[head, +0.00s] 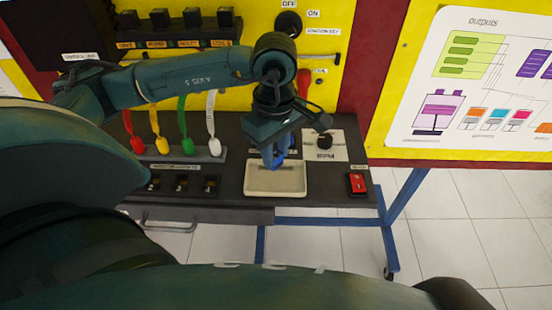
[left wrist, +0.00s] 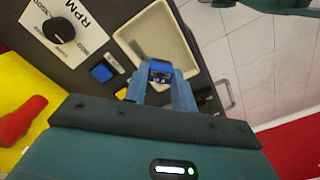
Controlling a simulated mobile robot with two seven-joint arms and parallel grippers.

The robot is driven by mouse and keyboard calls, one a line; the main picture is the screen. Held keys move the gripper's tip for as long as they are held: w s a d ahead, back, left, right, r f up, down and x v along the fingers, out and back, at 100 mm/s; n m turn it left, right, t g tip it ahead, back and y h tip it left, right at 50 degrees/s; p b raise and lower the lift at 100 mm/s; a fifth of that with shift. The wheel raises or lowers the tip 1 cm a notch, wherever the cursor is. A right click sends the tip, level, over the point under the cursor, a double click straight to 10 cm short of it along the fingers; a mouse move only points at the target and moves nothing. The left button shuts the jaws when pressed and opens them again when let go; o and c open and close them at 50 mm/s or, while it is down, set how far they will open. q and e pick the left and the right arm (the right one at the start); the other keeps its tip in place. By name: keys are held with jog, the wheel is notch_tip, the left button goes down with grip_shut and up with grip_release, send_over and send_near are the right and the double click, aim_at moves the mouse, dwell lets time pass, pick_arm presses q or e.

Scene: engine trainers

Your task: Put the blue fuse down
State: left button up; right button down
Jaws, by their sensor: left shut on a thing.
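My left gripper (head: 276,162) is shut on the blue fuse and points down over the cream tray (head: 276,184). In the left wrist view, the blue fuse (left wrist: 160,72) sits between the fingertips of the left gripper (left wrist: 161,80), its end with small dark marks facing the camera. The fuse is in front of the cream tray (left wrist: 157,35) there; the visible part of the tray floor looks empty. I cannot tell how high the fuse is above the tray. In the head view the fuse is hard to tell from the blue fingers. My right gripper is not in view.
A blue block (left wrist: 102,73) and a yellow piece (left wrist: 122,93) lie beside the tray. The RPM knob (head: 323,141) stands behind it and a red switch (head: 357,184) to its right. Coloured levers (head: 187,146) and a row of sockets (head: 181,185) are at left.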

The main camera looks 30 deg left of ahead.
aim_at(275, 155)
pick_arm(q)
notch_tip(275, 155, down, 3)
jog(key=shift+f, duration=0.1)
jog(key=shift+f, duration=0.1)
jog(key=shift+f, duration=0.2)
jog(key=o, duration=0.5)
jog(key=shift+r, duration=0.1)
jog(key=o, duration=0.4)
jog(key=shift+o, duration=0.2)
